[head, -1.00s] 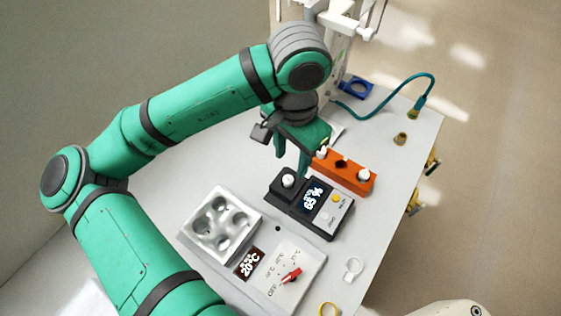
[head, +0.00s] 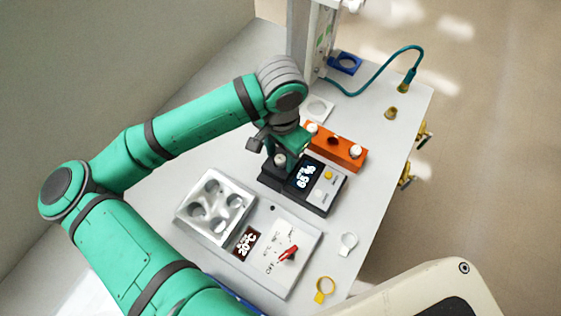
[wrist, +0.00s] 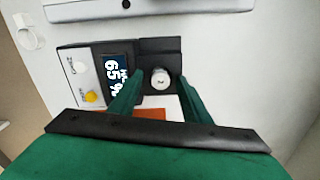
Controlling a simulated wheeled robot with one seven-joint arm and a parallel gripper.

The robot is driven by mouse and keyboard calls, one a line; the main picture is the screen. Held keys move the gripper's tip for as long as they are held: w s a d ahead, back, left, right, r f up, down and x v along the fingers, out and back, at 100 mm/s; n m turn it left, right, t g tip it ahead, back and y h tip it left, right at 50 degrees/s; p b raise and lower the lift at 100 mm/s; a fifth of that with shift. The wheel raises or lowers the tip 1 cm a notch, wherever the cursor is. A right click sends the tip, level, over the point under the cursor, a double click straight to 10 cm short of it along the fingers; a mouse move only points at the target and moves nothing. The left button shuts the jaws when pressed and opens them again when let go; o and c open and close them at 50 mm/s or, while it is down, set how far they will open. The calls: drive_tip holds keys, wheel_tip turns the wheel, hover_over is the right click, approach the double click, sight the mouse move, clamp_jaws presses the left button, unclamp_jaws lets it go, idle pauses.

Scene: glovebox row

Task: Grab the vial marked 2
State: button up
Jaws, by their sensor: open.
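A white-capped vial (head: 280,160) stands upright in the black well block of the device with the 65 % display (head: 306,176). Its cap also shows in the wrist view (wrist: 160,78), with a small mark too blurred to read. My gripper (head: 279,166) is open and down at this block, its green fingers on either side of the cap in the wrist view. I cannot tell whether they touch it.
A teal hose (head: 375,82) curves behind.

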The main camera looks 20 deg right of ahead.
drive_tip(key=shift+c, duration=0.6)
clamp_jaws()
